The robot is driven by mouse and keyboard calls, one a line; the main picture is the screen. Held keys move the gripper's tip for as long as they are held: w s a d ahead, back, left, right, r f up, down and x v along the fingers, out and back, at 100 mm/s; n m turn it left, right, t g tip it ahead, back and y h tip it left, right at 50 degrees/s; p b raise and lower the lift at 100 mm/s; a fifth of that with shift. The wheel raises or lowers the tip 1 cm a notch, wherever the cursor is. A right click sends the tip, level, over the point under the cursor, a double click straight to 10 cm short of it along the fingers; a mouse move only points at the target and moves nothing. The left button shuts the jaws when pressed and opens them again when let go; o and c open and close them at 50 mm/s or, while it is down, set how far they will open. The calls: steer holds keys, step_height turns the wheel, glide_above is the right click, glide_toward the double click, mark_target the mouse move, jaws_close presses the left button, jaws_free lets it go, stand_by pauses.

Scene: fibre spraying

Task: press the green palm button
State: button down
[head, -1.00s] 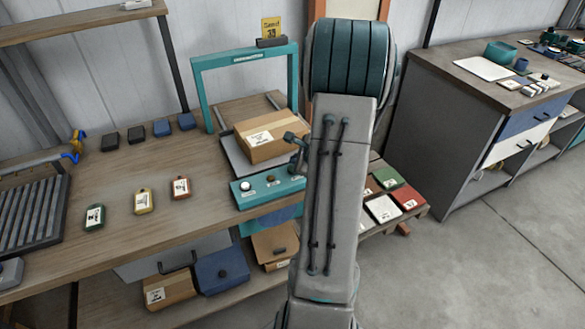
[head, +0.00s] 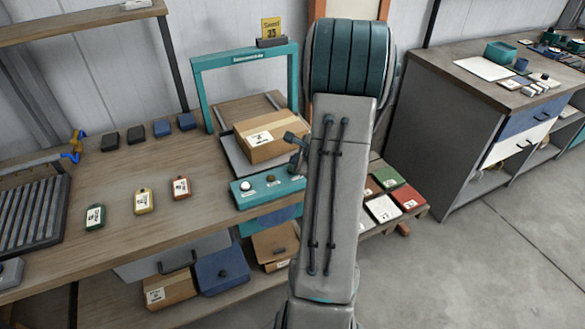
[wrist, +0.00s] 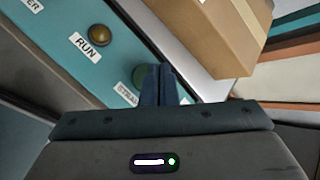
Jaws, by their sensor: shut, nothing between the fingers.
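The teal control panel (head: 262,192) sits at the front of the strapping station, with a white button (head: 245,186) and a brown button (head: 270,179) in the head view. The green palm button (wrist: 142,75) shows in the wrist view, dark green, partly hidden behind my fingers, beside a partly covered label. In the head view I cannot make it out; my gripper and arm cover that end. My gripper (wrist: 160,72) is shut and empty, its fingertips over the right part of the green button in the picture. I cannot tell if they touch it.
A brass-coloured button (wrist: 98,35) labelled RUN lies up-left of the fingers in the wrist view. A cardboard box (head: 268,138) sits under the teal arch (head: 197,90), close behind the panel. Several coloured tags, including a red one (head: 181,188), lie on the bench to the left.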

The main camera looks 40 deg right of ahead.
steer(key=shift+f, duration=0.2)
steer(key=shift+f+b, duration=0.3)
steer(key=shift+b, duration=0.45)
steer(key=shift+f+b, duration=0.4)
steer(key=shift+b, duration=0.2)
stand_by(0.4)
steer(key=shift+r, duration=0.1)
steer(key=shift+r+p, duration=0.5)
steer(key=shift+r, duration=0.25)
steer(key=shift+r+p, duration=1.85)
steer(key=shift+r, duration=0.75)
